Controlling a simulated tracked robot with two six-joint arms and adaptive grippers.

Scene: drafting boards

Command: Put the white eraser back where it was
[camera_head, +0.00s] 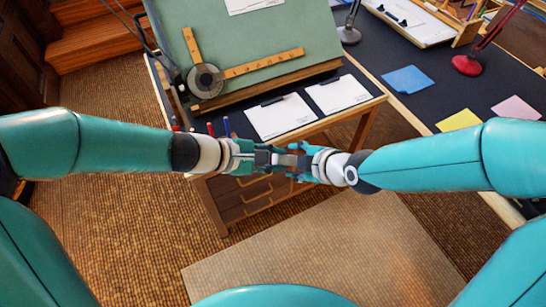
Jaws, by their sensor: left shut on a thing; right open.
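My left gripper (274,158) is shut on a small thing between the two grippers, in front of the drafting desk. I cannot tell whether the two touch. I see no white eraser that I can be sure of on the desk or the boards.
A green drafting board (250,42) with a wooden T-shaped rule (262,64) tilts up behind the grippers. Two white clipboards (281,117) lie on the desk's dark top. Pens (227,127) stand at the left. A dark side table (400,52) holds coloured paper sheets and a red lamp (467,65).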

